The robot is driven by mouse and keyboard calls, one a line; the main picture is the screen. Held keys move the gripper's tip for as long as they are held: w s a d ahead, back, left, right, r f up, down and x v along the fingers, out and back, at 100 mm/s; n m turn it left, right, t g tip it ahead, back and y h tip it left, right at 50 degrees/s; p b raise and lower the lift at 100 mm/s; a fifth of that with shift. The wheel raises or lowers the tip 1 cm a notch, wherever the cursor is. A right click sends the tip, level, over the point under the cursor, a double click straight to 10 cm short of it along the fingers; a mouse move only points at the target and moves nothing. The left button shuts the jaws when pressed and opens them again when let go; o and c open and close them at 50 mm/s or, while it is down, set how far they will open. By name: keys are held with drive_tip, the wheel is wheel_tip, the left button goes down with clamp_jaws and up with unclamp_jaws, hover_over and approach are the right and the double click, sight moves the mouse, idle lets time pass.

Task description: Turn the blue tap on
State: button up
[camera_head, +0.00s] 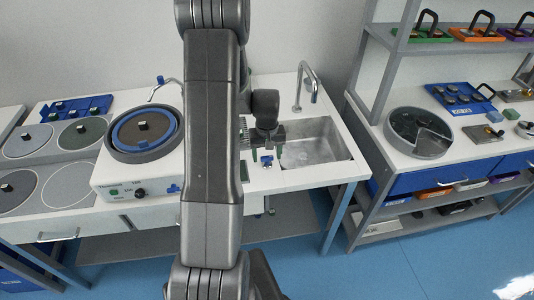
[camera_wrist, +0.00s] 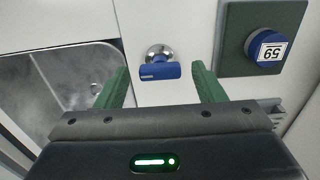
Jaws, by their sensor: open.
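The blue tap (camera_wrist: 159,71) is a short blue handle on a round chrome base, on the white surface in the wrist view. It also shows small near the front of the sink counter in the head view (camera_head: 260,160). My gripper (camera_wrist: 165,80) is open, with its green fingers on either side of the tap handle and apart from it. Nothing is between the fingers except the view of the tap. In the head view my gripper (camera_head: 267,153) hangs over the counter just left of the sink, partly hidden by my arm.
The metal sink (camera_head: 318,145) lies right of my gripper, with a curved faucet (camera_head: 309,80) behind it. A polishing machine (camera_head: 141,180) stands on the counter at left.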

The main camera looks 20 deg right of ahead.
drive_tip(key=c, duration=1)
drive_tip(key=shift+m, duration=0.3)
drive_tip(key=m+b, duration=0.2)
drive_tip(key=m, duration=0.1)
drive_tip(key=shift+f+m+b, duration=0.1)
drive_tip(key=shift+m+b, duration=0.2)
drive_tip(key=shift+b, duration=0.05)
drive_tip(key=m+b, duration=0.1)
drive_tip(key=m, duration=0.3)
drive_tip(key=shift+b, duration=0.4)
drive_tip(key=m+b, duration=0.1)
drive_tip(key=m, duration=0.4)
drive_tip(key=m+b, duration=0.1)
drive_tip(key=m, duration=0.3)
drive_tip(key=shift+m, duration=0.4)
